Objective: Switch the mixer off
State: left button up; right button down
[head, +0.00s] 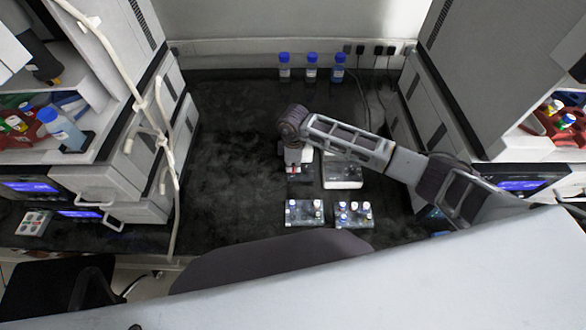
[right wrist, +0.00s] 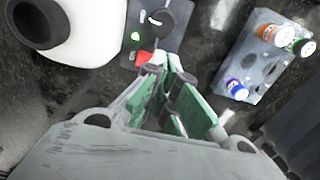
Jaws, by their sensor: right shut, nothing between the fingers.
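The mixer (head: 300,186) is a small dark box on the black bench, partly under my right gripper (head: 293,160) in the head view. In the right wrist view the mixer (right wrist: 183,42) has a dark round cup, a green light and a red switch (right wrist: 144,57). My right gripper (right wrist: 168,72) is shut and empty, its green-padded fingertips right beside the red switch. I cannot tell whether they touch it. The fingers hide part of the mixer's near side. My left gripper is not in view.
A pale-topped device (head: 342,172) stands right of the mixer. Two vial racks, left (head: 304,222) and right (head: 354,222), stand in front. Three blue-capped bottles (head: 311,70) stand at the back. Large grey instruments flank the bench. The bench (head: 232,150) left of the mixer is clear.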

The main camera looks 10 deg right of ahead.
jog(key=shift+f+b, duration=0.65)
jog(key=shift+f, duration=0.4)
dwell(1.2)
jog(key=shift+r, duration=0.1)
jog(key=shift+r+p, duration=2)
jog(key=shift+r, duration=0.5)
jog(key=shift+s+f, duration=0.1)
jog(key=shift+s, duration=0.05)
